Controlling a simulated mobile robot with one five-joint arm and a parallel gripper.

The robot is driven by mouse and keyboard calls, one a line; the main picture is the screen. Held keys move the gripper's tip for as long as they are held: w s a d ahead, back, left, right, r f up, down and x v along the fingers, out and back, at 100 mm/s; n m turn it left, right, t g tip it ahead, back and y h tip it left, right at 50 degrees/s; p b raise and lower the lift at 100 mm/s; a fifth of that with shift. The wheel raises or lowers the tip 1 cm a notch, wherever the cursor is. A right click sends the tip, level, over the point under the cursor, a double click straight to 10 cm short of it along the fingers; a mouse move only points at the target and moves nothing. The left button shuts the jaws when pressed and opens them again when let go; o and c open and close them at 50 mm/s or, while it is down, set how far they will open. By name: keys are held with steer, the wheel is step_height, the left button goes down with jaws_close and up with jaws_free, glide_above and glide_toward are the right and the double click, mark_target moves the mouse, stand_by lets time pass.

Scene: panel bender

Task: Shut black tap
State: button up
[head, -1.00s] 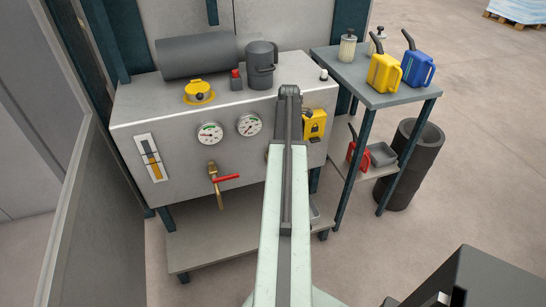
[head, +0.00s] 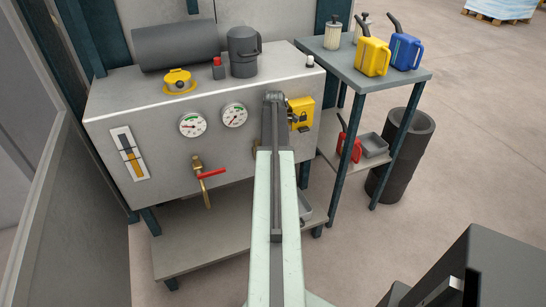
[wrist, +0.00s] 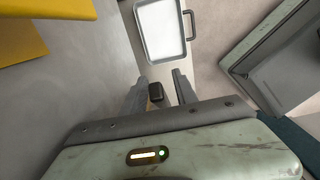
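A small black handle (wrist: 155,91), which looks like the black tap, shows in the wrist view with a bit of brass beside it. My gripper (wrist: 162,88) is open, with one finger on each side of the black handle. I cannot tell whether either finger touches it. In the head view my arm hides my gripper and most of this tap; only a small brass-coloured bit (head: 256,146) shows left of the arm on the panel front. Another brass tap with a red lever (head: 205,175) sits further left, its lever pointing right.
A yellow lock box (head: 300,113) is just right of my arm on the panel. Two gauges (head: 192,125) are on the left. A grey shelf (head: 195,250) is below, and a tray (wrist: 161,30) shows in the wrist view. A side table (head: 360,82) stands right.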

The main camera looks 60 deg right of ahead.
jaws_close()
stand_by(1.4)
